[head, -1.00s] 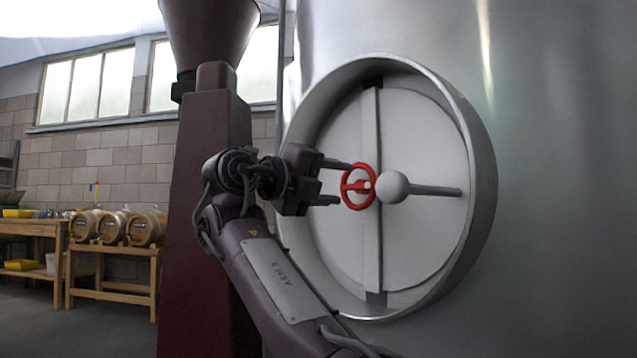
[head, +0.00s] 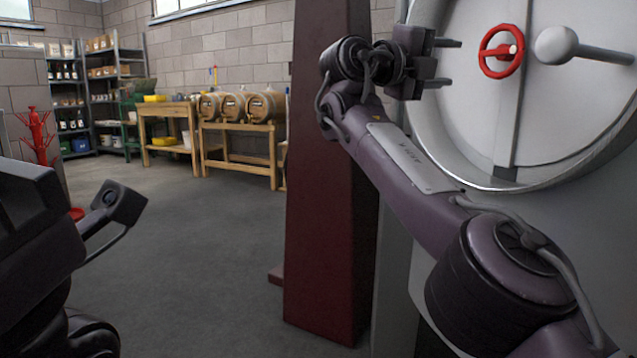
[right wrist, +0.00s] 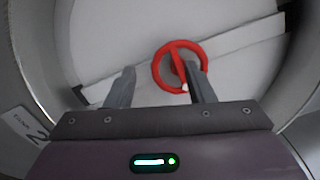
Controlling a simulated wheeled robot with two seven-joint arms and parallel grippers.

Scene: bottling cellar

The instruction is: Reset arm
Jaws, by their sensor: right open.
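My right gripper (head: 455,62) is open and empty, with its two fingers pointing right. It is just left of a red handwheel (head: 501,51) on the round pale door (head: 556,110) of a steel tank. A gap shows between the fingertips and the wheel in the head view. In the right wrist view the red handwheel (right wrist: 180,66) lies beyond the fingers, and the right finger covers part of its rim. My right arm stretches up from the lower right. Dark parts of my left arm show at the lower left; its gripper fingers are not visible.
A grey knob (head: 556,45) with a rod is right of the wheel. A dark red column (head: 325,200) stands behind my right arm. Small barrels (head: 233,106) sit on a wooden stand at the back. A red rack (head: 37,135) is at left. The middle floor is clear.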

